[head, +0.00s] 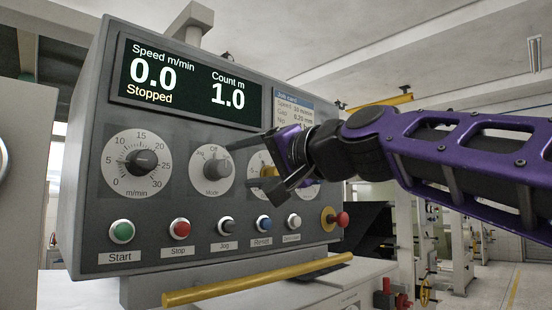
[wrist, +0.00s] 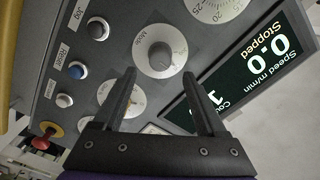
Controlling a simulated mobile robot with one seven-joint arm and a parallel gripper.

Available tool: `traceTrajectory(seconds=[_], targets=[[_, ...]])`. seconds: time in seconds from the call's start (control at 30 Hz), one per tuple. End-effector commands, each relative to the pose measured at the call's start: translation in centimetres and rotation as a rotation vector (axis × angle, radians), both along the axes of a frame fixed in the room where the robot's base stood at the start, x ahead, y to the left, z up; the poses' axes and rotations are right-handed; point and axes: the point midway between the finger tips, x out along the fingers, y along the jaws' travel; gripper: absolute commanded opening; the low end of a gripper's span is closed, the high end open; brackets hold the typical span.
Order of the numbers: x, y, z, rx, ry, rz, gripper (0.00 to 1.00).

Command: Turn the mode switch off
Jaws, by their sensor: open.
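The mode switch is a round dark knob (head: 211,169) on a pale dial, between the speed dial and a partly hidden yellow-pointer dial. "Off" is printed at the dial's top; I cannot tell clearly where the knob points. The knob also shows in the wrist view (wrist: 160,55), just beyond and between the fingertips. My gripper (head: 254,169) is open and empty, in front of the panel to the right of the knob in the head view. In the wrist view my gripper (wrist: 159,73) has its two fingers spread, with no visible contact on the knob.
The speed dial (head: 141,161) is left of the switch. The display (head: 185,82) above reads 0.0, Stopped, count 1.0. Start (head: 121,232), Stop (head: 180,228), Jog (head: 226,226) and other buttons line the bottom. A red emergency knob (head: 342,219) and yellow bar (head: 258,280) stick out.

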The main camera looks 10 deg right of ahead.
Motion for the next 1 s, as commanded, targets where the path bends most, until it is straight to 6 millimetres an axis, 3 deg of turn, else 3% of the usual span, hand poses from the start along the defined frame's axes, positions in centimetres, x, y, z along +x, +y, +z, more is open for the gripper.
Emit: traceTrajectory(seconds=[0.2,0.4,0.6,1.0], targets=[[-4.6,-3.2,0.0,0.0,-0.002,-0.003,0.74],[-7.6,-5.2,0.1,0.001,-0.002,-0.001,0.74],[-8.9,-6.0,0.0,0.0,0.001,-0.001,0.74],[-9.0,-6.1,0.0,-0.001,0.001,0.0,0.74]])
